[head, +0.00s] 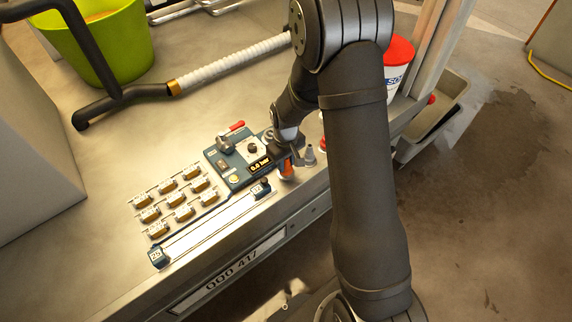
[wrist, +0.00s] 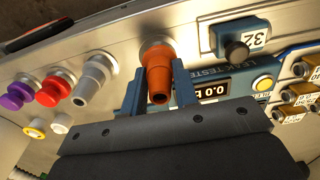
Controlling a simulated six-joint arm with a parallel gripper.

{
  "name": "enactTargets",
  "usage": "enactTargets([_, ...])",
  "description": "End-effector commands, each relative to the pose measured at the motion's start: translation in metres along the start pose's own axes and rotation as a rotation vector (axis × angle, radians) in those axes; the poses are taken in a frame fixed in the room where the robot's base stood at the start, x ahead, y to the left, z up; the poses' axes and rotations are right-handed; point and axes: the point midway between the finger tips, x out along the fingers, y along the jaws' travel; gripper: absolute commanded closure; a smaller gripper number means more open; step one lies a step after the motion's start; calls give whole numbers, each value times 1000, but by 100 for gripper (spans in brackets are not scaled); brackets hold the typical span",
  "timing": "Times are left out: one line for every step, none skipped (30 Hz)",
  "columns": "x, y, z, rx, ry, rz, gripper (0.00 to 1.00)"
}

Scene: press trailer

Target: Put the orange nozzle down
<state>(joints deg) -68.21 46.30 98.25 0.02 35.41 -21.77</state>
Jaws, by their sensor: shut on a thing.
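The orange nozzle (wrist: 158,72) is between the blue fingers of my gripper (wrist: 158,88) in the wrist view, with its open tip toward the camera. My gripper is shut on it. Its far end is close to the metal bench surface; I cannot tell whether it touches. In the head view, my gripper (head: 287,166) is low over the bench's front edge, and a bit of the orange nozzle (head: 287,168) shows there. My arm hides part of the area right of it.
The leak tester (head: 240,158) is close on the other side. Brass fittings (head: 176,200) stand farther left in the head view.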

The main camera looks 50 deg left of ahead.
Motion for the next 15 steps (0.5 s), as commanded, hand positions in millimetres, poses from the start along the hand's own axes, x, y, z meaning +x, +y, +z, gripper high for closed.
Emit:
enactTargets([9, 0, 1, 0, -4, -2, 100])
enactTargets([12, 0, 0, 0, -3, -1, 100])
enactTargets([16, 0, 0, 0, -1, -1, 100])
enactTargets([18, 0, 0, 0, -1, -1, 100])
enactTargets([19, 0, 0, 0, -1, -1, 100])
enactTargets([19, 0, 0, 0, 0, 0, 100])
enactTargets([19, 0, 0, 0, 0, 0, 100])
enactTargets([18, 0, 0, 0, 0, 0, 100])
enactTargets([18, 0, 0, 0, 0, 0, 100])
enactTargets([18, 0, 0, 0, 0, 0, 100])
enactTargets([18, 0, 0, 0, 0, 0, 100])
enactTargets([19, 0, 0, 0, 0, 0, 100])
enactTargets([20, 0, 0, 0, 0, 0, 100])
enactTargets([20, 0, 0, 0, 0, -1, 100])
enactTargets([22, 0, 0, 0, -1, -1, 100])
